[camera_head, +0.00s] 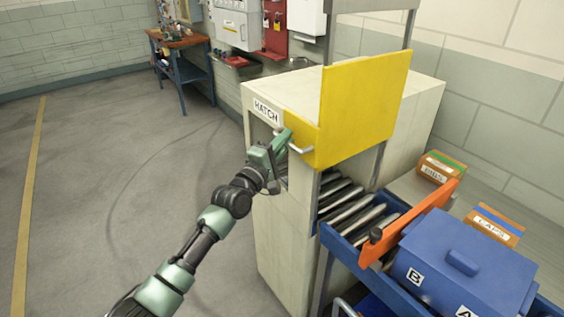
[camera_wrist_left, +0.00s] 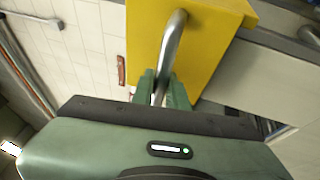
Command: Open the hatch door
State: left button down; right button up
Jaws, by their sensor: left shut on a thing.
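The hatch door is a yellow panel (camera_head: 362,105) at the white cabinet marked HATCH (camera_head: 268,110). It stands upright between metal posts, with open space under its lower edge above the rollers. Its metal bar handle (camera_head: 301,149) is at the lower left. My left gripper (camera_head: 287,143) is shut on this handle. In the left wrist view the curved handle (camera_wrist_left: 172,45) runs down between the green fingers (camera_wrist_left: 161,90), in front of the yellow panel (camera_wrist_left: 205,25). The fingers partly hide the handle's lower end. My right gripper is not in view.
A roller conveyor (camera_head: 350,205) passes under the door. An orange bar (camera_head: 415,222) lies across it, beside a blue lidded box marked B (camera_head: 455,262). Two small labelled boxes (camera_head: 440,168) (camera_head: 493,226) sit at the right. The floor at left is clear.

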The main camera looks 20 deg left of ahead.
pick_arm(q)
notch_tip(320, 180, up, 6)
jog(key=p, duration=0.2)
jog(key=shift+f+p, duration=0.2)
jog(key=shift+p, duration=0.2)
jog(key=shift+r+p, duration=0.4)
jog(key=shift+r, duration=0.15)
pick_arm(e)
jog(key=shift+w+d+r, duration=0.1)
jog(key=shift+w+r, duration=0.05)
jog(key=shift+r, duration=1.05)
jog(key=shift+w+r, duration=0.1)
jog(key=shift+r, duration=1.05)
pick_arm(q)
jog(key=c, duration=1.7)
grip_release()
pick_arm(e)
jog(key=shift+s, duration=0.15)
pick_arm(q)
jog(key=b+v, duration=0.2)
jog(key=v, duration=0.6)
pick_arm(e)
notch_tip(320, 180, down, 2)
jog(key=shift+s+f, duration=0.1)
